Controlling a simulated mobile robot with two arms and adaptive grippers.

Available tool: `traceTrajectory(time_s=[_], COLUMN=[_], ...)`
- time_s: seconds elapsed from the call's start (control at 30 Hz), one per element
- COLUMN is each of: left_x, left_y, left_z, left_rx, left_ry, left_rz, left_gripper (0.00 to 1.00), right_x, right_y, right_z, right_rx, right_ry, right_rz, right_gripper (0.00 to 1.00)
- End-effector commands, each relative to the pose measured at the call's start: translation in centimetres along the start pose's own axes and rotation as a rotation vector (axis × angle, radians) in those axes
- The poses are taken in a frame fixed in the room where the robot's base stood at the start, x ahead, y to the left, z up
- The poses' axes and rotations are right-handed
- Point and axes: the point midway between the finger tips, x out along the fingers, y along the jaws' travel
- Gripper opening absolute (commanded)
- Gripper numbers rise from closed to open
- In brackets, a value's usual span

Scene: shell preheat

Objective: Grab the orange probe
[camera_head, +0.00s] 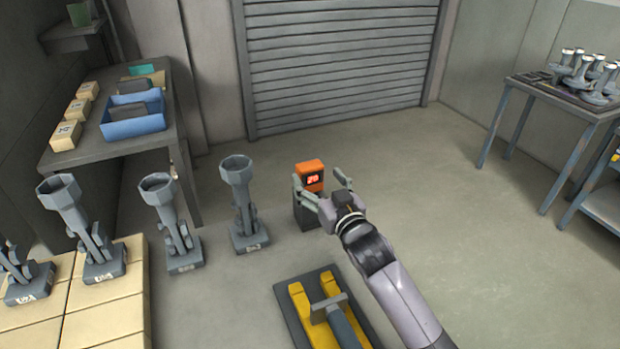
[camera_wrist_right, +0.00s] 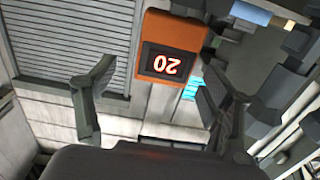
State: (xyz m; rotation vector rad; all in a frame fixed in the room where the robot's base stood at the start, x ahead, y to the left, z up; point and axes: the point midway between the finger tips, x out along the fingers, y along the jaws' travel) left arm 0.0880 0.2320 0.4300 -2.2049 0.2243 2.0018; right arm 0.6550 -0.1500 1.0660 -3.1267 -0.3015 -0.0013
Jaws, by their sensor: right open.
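The orange probe (camera_head: 309,176) is a small box with a lit display, on top of a dark grey stand (camera_head: 306,215) in the middle of the head view. In the right wrist view the orange probe (camera_wrist_right: 172,45) shows its display reading 20, upside down. My right gripper (camera_head: 322,186) is open, with its fingers spread in front of the probe. In the right wrist view the fingers of the right gripper (camera_wrist_right: 155,100) stand apart, with nothing held between them. The left gripper is not in view.
Several grey shell-like pieces on square bases (camera_head: 245,205) stand left of the probe. A yellow-and-black cradle (camera_head: 300,305) lies in front. A table with a blue bin (camera_head: 135,125) is at left, another table (camera_head: 550,90) at right. The floor right of the probe is clear.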

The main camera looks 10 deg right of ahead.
Motion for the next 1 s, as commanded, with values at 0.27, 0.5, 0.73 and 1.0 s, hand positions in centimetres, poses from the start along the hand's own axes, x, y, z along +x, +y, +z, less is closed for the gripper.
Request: traceTrajectory(time_s=[0.27, 0.5, 0.73, 1.0], left_x=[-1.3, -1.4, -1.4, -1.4], left_y=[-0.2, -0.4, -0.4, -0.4], left_z=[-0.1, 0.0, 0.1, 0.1], left_rx=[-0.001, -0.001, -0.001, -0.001], left_ry=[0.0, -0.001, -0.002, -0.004], left_rz=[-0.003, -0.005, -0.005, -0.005], left_gripper=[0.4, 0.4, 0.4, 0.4], right_x=[3.6, 4.3, 4.3, 4.2], right_y=[-0.4, -0.4, -0.4, -0.4], right_z=[-0.2, 0.0, 0.0, 0.0], right_rx=[0.0, 0.0, 0.0, 0.0], right_ry=[0.0, 0.0, 0.0, 0.0], right_rz=[0.0, -0.001, -0.001, -0.001], right_gripper=[0.75, 0.75, 0.68, 0.5])
